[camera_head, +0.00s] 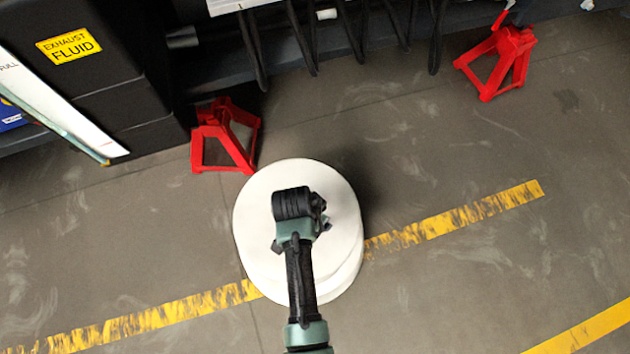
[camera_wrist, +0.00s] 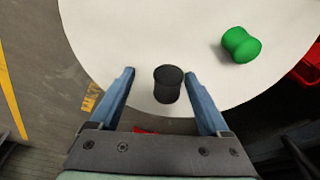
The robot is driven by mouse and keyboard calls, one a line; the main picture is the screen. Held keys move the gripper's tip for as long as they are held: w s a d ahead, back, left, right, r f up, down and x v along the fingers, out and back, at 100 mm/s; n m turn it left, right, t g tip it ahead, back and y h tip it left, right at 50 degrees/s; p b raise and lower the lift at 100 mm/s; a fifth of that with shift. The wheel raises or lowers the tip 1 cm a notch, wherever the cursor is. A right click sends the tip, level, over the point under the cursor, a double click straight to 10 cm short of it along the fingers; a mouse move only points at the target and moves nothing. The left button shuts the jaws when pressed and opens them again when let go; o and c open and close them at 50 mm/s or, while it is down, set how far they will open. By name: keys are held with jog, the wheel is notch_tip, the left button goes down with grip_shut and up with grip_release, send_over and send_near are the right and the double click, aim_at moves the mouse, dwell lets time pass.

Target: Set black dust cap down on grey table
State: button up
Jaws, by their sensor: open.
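The black dust cap (camera_wrist: 168,84) is a small waisted black cylinder in the wrist view. It appears upright on the pale round table (camera_wrist: 130,35), close to its rim. My gripper (camera_wrist: 159,75) is open, with one blue finger on each side of the cap and visible gaps between fingers and cap. In the head view my gripper (camera_head: 300,212) is over the middle of the table (camera_head: 255,225), whose top looks nearly white. The black cap cannot be made out there, hidden by my arm's end.
A green spool-shaped cap (camera_wrist: 240,45) lies on the table, right of the black one. Red jack stands (camera_head: 225,137) and (camera_head: 498,62) are on the floor by the chassis. Black hoses (camera_head: 300,35) hang above. The rest of the tabletop is clear.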

jog(key=shift+r, duration=0.1)
jog(key=p+v, duration=0.5)
jog(key=v, duration=0.7)
jog(key=shift+r, duration=0.35)
